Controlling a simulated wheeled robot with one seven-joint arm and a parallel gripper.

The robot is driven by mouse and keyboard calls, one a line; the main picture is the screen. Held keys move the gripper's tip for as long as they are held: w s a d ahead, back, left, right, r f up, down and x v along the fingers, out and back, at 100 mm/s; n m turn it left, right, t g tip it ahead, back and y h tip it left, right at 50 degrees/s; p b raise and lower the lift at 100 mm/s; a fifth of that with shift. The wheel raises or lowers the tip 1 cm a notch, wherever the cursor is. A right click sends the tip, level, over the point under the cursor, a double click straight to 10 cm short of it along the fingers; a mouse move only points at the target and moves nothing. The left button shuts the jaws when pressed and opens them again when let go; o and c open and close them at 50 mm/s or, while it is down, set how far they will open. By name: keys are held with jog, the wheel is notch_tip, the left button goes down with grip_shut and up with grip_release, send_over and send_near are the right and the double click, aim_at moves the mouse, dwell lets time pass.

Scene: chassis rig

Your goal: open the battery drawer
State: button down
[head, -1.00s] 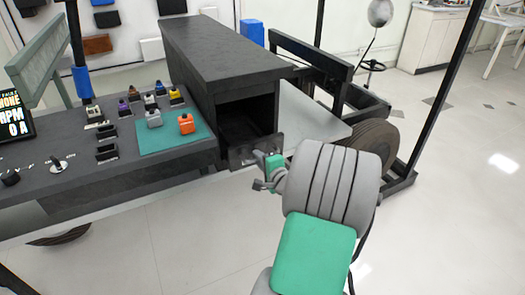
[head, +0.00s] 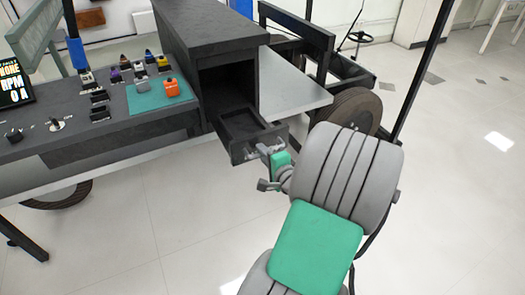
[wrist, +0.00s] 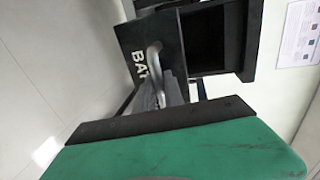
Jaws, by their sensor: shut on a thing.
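The black battery drawer (head: 243,126) sticks part way out of the front of the dark box housing (head: 215,45), and its hollow inside shows from above. In the wrist view, the drawer front (wrist: 138,45) carries the letters "BAT" and a grey handle (wrist: 154,60). My gripper (head: 266,153) is at the drawer front, shut on the handle; it also shows in the wrist view (wrist: 165,92). The fingertips are partly hidden against the handle in the head view.
A black wheel (head: 352,110) and frame are at the right. The floor in front is clear.

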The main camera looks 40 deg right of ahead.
jog(key=c, duration=1.5)
grip_release()
jog(key=shift+o, duration=0.2)
jog(key=p+v, duration=0.1)
jog(key=v, duration=0.6)
jog(key=shift+s, duration=0.35)
jog(key=shift+a+r, duration=0.1)
